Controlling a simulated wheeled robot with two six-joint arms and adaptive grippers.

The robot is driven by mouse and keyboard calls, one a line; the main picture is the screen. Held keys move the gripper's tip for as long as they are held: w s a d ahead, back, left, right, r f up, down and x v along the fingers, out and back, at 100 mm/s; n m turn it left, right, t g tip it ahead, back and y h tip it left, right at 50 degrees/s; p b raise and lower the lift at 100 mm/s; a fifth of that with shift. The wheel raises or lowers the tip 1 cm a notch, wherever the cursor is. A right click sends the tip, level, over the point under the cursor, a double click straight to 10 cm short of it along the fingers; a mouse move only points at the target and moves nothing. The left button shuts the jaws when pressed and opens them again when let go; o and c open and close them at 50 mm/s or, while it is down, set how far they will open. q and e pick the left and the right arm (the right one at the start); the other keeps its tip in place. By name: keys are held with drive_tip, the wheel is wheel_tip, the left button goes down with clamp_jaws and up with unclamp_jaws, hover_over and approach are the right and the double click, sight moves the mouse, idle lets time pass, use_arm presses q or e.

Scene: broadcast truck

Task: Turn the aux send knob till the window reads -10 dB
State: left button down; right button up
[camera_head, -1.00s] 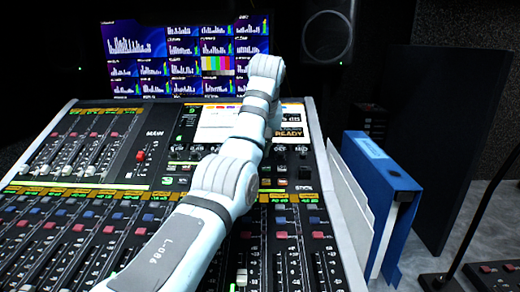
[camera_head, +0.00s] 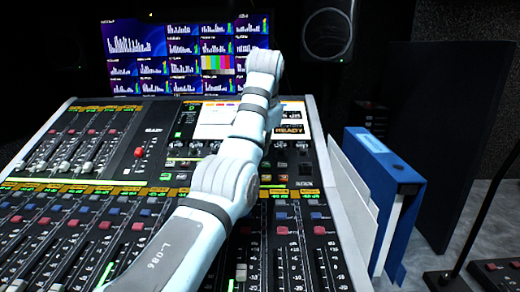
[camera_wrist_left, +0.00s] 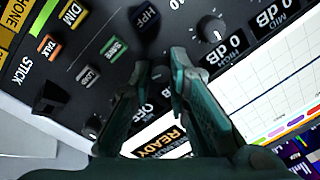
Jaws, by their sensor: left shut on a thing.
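My left gripper (camera_wrist_left: 161,70) is at the panel in the left wrist view, its two dark green fingers closed in from either side on a small dark knob. The knob is mostly hidden between the fingertips. Part of a readout shows between the fingers, with an orange READY label (camera_wrist_left: 163,143) below it; its value is covered. In the head view, my left arm reaches over the console and hides the gripper and knob. The window (camera_head: 290,118) right of the arm shows a dB reading too blurred to read surely. My right gripper is not in view.
In the left wrist view, another knob (camera_wrist_left: 214,28) sits close right of the fingers, beside readouts showing 0 dB. An HPF button (camera_wrist_left: 147,17) lies just beyond the fingertips, and SAFE (camera_wrist_left: 115,48) to the left.

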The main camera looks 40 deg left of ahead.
use_arm(q)
drive_tip(key=shift+m, duration=0.9)
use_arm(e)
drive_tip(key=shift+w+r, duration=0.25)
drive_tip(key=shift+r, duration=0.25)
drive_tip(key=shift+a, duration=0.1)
use_arm(q)
drive_tip(key=c, duration=1.5)
unclamp_jaws()
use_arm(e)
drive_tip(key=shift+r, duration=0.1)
